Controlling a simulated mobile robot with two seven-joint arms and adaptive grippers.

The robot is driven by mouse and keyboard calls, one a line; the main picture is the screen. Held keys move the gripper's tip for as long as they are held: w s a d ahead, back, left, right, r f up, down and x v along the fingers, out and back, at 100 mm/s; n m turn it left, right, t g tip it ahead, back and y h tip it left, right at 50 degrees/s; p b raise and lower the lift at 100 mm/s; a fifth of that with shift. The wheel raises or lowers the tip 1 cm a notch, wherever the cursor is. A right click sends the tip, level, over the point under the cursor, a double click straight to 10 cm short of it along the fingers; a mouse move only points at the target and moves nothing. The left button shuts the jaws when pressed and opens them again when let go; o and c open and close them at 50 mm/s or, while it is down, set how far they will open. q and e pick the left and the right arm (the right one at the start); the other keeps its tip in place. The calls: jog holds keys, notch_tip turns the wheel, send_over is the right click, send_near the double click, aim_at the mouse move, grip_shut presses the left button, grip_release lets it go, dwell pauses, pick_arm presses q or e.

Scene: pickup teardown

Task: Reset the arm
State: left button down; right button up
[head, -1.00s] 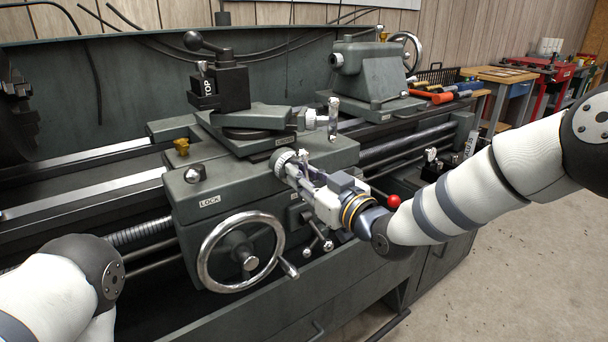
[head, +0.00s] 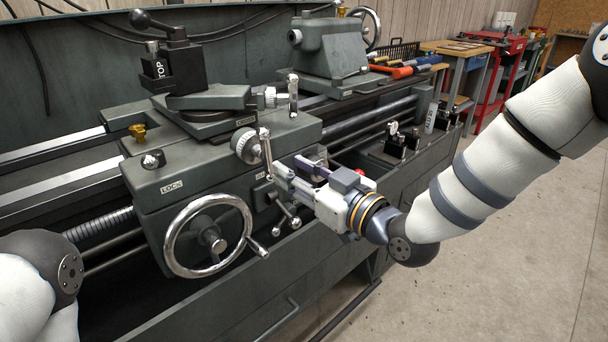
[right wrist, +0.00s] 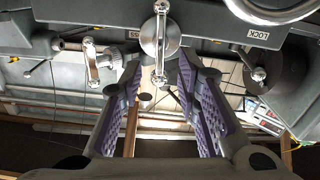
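The only arm pieces in view are my own. My right gripper (head: 283,180) is in front of the lathe carriage (head: 210,160), just right of the cross-slide dial (head: 245,146) and its chrome crank (head: 265,152). In the right wrist view the two purple-padded fingers (right wrist: 158,78) stand apart with nothing held between them. A chrome round-hub crank (right wrist: 160,40) shows beyond the fingertips. Whether the fingertips touch it I cannot tell. My left arm shows only as a link at the lower left; its gripper is out of view.
A large chrome handwheel (head: 170,238) is on the carriage front, left of my right gripper. Small ball-ended levers (head: 293,222) stick out just below the gripper. The tailstock (head: 332,50) stands behind. Open concrete floor (head: 500,265) lies to the right.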

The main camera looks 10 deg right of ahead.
jog(key=shift+v, duration=1.65)
